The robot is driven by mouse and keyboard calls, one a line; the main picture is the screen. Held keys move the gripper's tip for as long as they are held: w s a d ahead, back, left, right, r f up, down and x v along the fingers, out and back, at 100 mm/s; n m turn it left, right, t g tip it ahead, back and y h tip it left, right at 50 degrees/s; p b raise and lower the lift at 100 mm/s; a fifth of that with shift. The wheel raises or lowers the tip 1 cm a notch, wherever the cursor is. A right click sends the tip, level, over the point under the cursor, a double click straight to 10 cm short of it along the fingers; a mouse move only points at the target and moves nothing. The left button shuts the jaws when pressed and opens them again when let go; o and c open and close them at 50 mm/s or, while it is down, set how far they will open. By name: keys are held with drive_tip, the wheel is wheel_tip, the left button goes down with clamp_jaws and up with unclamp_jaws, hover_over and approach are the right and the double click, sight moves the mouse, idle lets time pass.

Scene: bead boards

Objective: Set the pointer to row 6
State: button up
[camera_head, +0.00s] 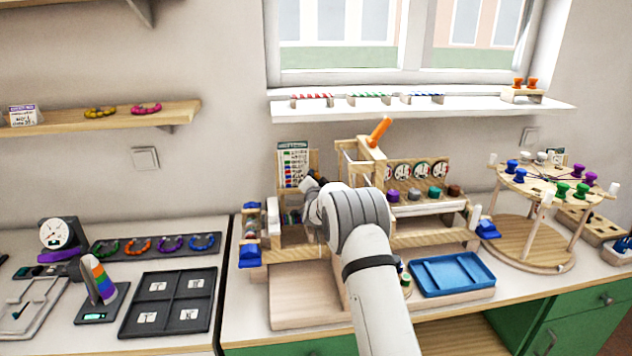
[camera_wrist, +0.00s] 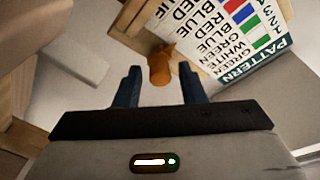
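The pattern card (camera_head: 293,162) stands upright behind my arm at the left end of the wooden bead frame. In the wrist view the card (camera_wrist: 235,45) appears upside down, with a green PATTERN header, colour words, colour blocks and low row numbers. An orange knob (camera_wrist: 160,62), seemingly the pointer's, sits beside the card's edge. My gripper (camera_wrist: 160,74) is open, its two dark blue fingers either side of the knob with gaps showing. The pointer's row cannot be read. In the head view my arm hides the gripper tips and the knob.
Wooden bars (camera_wrist: 22,138) of the frame lie close to the gripper in the wrist view. An orange handle (camera_head: 379,131) sticks up from the frame. A blue tray (camera_head: 453,273) lies at front right, and a round peg stand (camera_head: 527,247) stands further right.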

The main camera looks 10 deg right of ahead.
drive_tip(key=shift+o, duration=0.5)
drive_tip(key=shift+s, duration=0.1)
drive_tip(key=s+a+b, duration=0.1)
drive_tip(key=s+b, duration=0.1)
drive_tip(key=s, duration=0.5)
drive_tip(key=shift+s, duration=0.3)
drive_tip(key=shift+a, duration=0.1)
drive_tip(key=s+r+n+g+y, duration=0.2)
drive_tip(key=s+r+n+g, duration=0.15)
drive_tip(key=s, duration=0.45)
drive_tip(key=s+f+n+g, duration=0.1)
drive_tip(key=s+n+g, duration=0.2)
drive_tip(key=s, duration=2)
drive_tip(key=s+f+n+g, duration=0.1)
drive_tip(key=s+n+g, duration=0.3)
drive_tip(key=s, duration=1.9)
drive_tip(key=g, duration=0.4)
drive_tip(key=shift+d+g+y, duration=0.35)
drive_tip(key=shift+y, duration=0.05)
